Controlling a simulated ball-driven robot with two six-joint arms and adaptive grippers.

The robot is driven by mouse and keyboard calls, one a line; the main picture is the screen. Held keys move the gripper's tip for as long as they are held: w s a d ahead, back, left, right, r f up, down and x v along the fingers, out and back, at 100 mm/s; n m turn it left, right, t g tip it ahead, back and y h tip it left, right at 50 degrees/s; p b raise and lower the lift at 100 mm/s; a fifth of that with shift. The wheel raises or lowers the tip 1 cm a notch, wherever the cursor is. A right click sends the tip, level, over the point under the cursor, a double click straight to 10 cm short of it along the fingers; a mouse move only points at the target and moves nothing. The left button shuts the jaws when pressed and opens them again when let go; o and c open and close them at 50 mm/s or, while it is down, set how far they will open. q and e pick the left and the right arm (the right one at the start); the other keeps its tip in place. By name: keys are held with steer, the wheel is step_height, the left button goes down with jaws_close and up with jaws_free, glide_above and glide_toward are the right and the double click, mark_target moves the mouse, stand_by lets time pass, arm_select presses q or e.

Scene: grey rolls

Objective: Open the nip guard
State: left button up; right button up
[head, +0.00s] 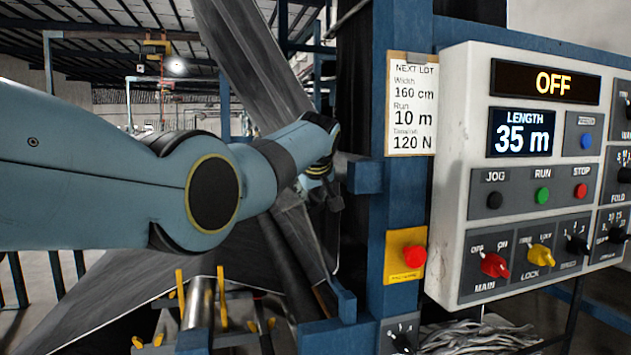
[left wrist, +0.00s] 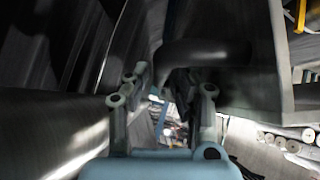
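My left arm reaches across the head view, and its gripper (head: 326,188) is dark and partly hidden by my wrist, beside a blue frame post. In the left wrist view my left gripper (left wrist: 166,82) has its two fingers apart with a gap between them. A dark, bent round bar (left wrist: 205,52), like a handle, lies just beyond the fingertips; I cannot tell whether they touch it. A grey panel (left wrist: 245,90) stands beside the bar, possibly part of the nip guard; I cannot tell for sure. My right gripper is not in view.
The white control box (head: 455,170) shows OFF and LENGTH 35 m. A red button on a yellow plate (head: 405,255) sits on the blue post (head: 375,270). A lot card (head: 412,105) hangs above. A large grey roll (left wrist: 50,130) fills the left wrist view's lower left.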

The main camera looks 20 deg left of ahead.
arm_select(q)
steer(key=v, duration=1.1)
steer(key=shift+s+d+r, duration=0.1)
steer(key=shift+s, duration=0.05)
